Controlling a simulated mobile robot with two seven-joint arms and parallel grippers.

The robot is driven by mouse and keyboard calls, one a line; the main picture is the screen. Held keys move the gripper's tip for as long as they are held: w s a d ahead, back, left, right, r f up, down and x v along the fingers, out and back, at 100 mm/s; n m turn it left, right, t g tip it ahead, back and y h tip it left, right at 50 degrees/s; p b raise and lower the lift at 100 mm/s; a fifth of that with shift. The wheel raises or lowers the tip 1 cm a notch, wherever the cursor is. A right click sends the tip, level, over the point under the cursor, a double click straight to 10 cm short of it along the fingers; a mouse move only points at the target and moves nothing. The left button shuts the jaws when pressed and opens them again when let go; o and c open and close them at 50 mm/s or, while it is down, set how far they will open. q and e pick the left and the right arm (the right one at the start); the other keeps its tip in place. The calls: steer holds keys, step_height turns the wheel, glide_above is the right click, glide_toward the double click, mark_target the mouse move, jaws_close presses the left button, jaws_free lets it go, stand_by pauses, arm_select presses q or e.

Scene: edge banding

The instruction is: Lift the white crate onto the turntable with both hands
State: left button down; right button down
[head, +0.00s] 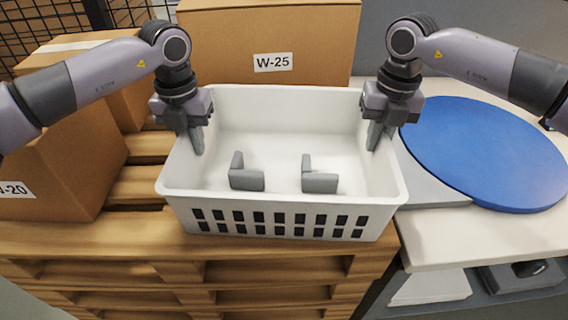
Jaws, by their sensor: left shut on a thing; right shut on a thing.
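The white crate (285,192) sits at the front of the wooden pallet, in the middle of the head view. It holds two grey L-shaped pieces (246,180) and (320,182) on its floor. My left gripper (195,140) is shut on the crate's left wall, pointing down. My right gripper (377,136) is shut on the crate's right wall, also pointing down. The blue turntable (490,150) is a round disc on the white table to the right, and its top is bare. I cannot tell whether the crate's underside touches the pallet.
The pallet (120,235) carries cardboard boxes, one marked W-25 (230,45) behind the crate and one marked W-20 (70,165) at left. The white table (450,235) adjoins the pallet at right, with a grey plate (428,185) beside the crate. A shelf (500,285) lies below.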

arm_select(q)
steer(key=shift+d+r, duration=0.1)
steer(key=shift+r, duration=0.1)
arm_select(e)
steer(key=shift+a+r, duration=0.1)
steer(key=shift+r, duration=0.2)
